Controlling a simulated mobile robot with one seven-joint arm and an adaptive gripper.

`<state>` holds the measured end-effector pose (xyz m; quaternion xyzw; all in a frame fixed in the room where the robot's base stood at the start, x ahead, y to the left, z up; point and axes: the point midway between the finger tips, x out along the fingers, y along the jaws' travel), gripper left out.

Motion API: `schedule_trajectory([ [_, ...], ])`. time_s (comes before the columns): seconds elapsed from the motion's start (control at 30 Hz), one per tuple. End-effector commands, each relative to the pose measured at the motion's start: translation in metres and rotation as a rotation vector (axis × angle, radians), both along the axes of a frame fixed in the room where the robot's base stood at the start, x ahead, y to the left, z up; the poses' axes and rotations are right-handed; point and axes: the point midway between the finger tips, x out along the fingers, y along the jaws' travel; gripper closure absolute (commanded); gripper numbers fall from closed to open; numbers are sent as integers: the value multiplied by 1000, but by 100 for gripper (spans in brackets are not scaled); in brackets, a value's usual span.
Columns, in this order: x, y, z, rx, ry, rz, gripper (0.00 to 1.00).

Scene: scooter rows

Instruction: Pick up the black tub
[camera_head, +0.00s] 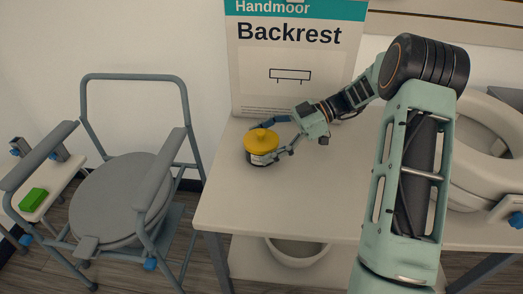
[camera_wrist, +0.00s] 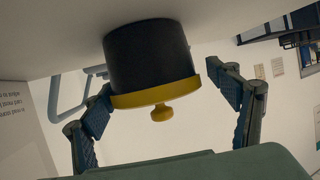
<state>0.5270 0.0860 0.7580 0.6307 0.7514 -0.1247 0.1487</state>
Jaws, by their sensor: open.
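The black tub (camera_head: 258,158) stands upright on the white table, near its left end, with a yellow knobbed lid (camera_head: 262,139). In the wrist view the tub (camera_wrist: 150,55) appears upside down at the top middle, its yellow lid (camera_wrist: 155,96) facing down in the picture. My gripper (camera_head: 266,142) reaches in from the right in the head view, with one finger on the far side of the tub and one on the near side. In the wrist view my gripper (camera_wrist: 160,85) is open, its fingertips flanking the tub. Whether either finger touches it is unclear.
A Backrest sign board (camera_head: 290,75) stands behind the tub on the white table (camera_head: 225,205). A grey commode chair (camera_head: 125,190) stands left, beside a small shelf with a green block (camera_head: 33,199). A raised toilet seat (camera_head: 490,145) is at right.

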Motion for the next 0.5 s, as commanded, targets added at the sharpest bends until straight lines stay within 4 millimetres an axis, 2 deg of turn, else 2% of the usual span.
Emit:
schedule_trajectory([
  [0.17, -1, 14, -8, -2, 0, 1, 19],
  [0.4, -3, 46, -20, -2, 0, -1, 19],
  [0.5, -3, 51, -22, -2, -1, -2, 19],
])
